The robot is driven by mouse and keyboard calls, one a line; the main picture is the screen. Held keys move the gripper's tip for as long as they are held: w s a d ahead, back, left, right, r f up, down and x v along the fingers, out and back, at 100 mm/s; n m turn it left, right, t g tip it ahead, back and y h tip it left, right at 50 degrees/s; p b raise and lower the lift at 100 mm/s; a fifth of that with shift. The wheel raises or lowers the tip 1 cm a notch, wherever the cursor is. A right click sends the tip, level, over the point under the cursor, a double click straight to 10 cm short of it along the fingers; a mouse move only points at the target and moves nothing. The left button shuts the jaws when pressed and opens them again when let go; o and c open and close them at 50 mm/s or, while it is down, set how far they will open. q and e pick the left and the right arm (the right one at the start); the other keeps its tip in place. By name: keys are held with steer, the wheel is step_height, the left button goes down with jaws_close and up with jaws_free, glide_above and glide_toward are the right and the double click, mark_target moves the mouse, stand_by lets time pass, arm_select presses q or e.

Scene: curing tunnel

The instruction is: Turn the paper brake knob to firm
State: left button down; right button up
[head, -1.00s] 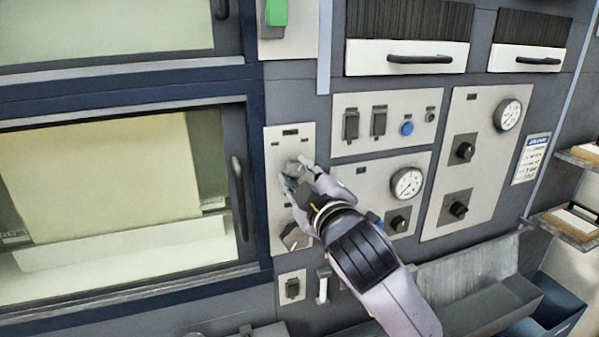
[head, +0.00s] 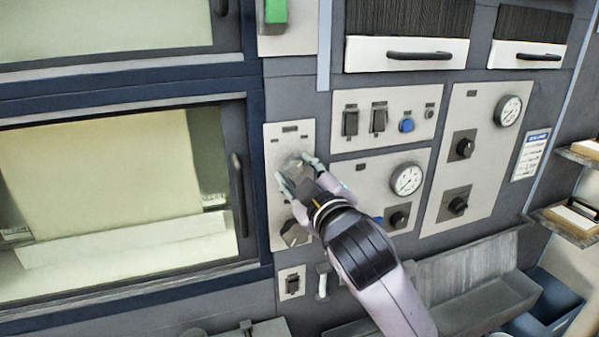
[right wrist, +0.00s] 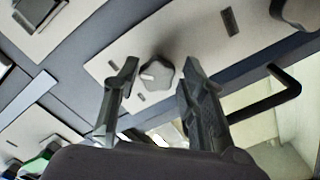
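A pale panel (head: 278,146) right of the lower window carries two grey knobs, an upper one (head: 292,163) and a lower one (head: 293,232). Their labels are too small to read, so I cannot tell which is the paper brake knob. My right gripper (head: 299,171) is open in front of the upper knob and partly hides it. In the right wrist view the upper lobed knob (right wrist: 157,73), with a white pointer mark, lies ahead of and between the spread fingers (right wrist: 158,78). The fingers look clear of it. My left gripper is out of view.
A window door handle (head: 238,195) stands just left of the panel; it also shows in the wrist view (right wrist: 278,92). To the right are switches, a blue button (head: 406,126), gauges (head: 407,181) and black knobs (head: 397,219). A grey tray (head: 470,285) juts out below.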

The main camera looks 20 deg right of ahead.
steer(key=shift+o, duration=1)
steer(key=shift+r, duration=0.1)
step_height(320, 180, up, 10)
steer(key=shift+s+f, duration=0.1)
steer(key=shift+d+r, duration=0.15)
steer(key=shift+r, duration=0.05)
steer(key=shift+w+f, duration=0.15)
steer(key=shift+w, duration=0.05)
